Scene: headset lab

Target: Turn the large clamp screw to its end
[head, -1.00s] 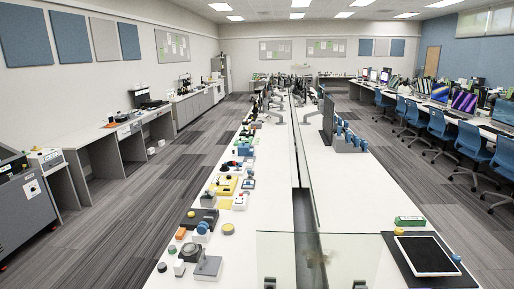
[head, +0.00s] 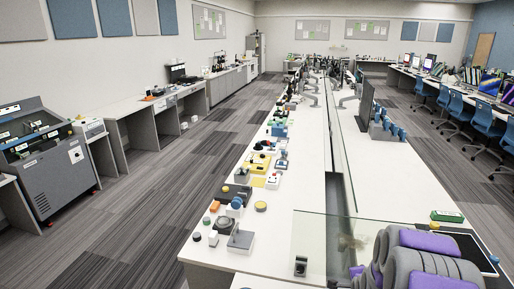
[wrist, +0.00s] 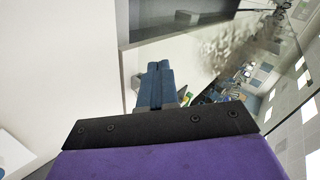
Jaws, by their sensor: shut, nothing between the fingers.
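No clamp screw can be made out for sure in either view; the small devices on the long white bench (head: 215,262) are too small to tell apart. My gripper (wrist: 160,82) shows in the wrist view as two blue fingers pressed together, shut and empty. The fingers point at a pale surface and a dark-edged panel, and touch nothing that I can see. In the head view only purple and grey parts of my arm show at the bottom right, and the fingers are out of sight.
A row of small devices runs along the bench's left side, with a grey block (head: 240,241) near the front. A clear panel (head: 322,240) stands mid-bench near my arm. A tablet (head: 472,246) lies to the right, partly hidden. The left aisle floor (head: 150,215) is free.

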